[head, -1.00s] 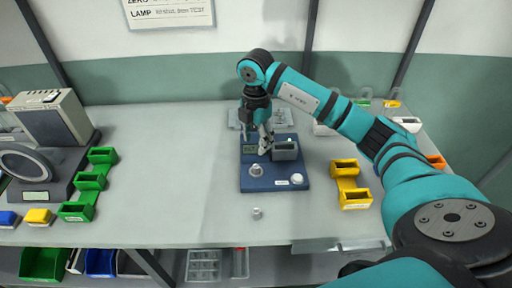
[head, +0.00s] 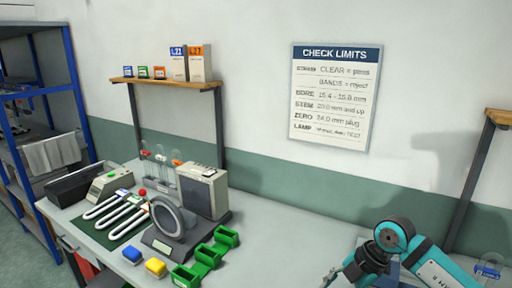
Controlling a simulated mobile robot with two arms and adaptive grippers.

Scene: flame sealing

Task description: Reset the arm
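My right arm enters at the lower right of the head view, teal with dark joints. Its gripper (head: 332,277) points down and left at the bottom edge, over the bench (head: 290,240). Its fingers are small and partly cut off, so I cannot tell whether they are open or shut. The blue device on the bench is mostly hidden behind the arm and the frame edge. My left gripper is not in view.
A grey instrument with a round ring (head: 172,220) stands at the bench's left, beside green bins (head: 208,256) and glass tubes on a green mat (head: 108,238). A wall shelf (head: 165,84) holds boxes. The bench between bins and arm is clear.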

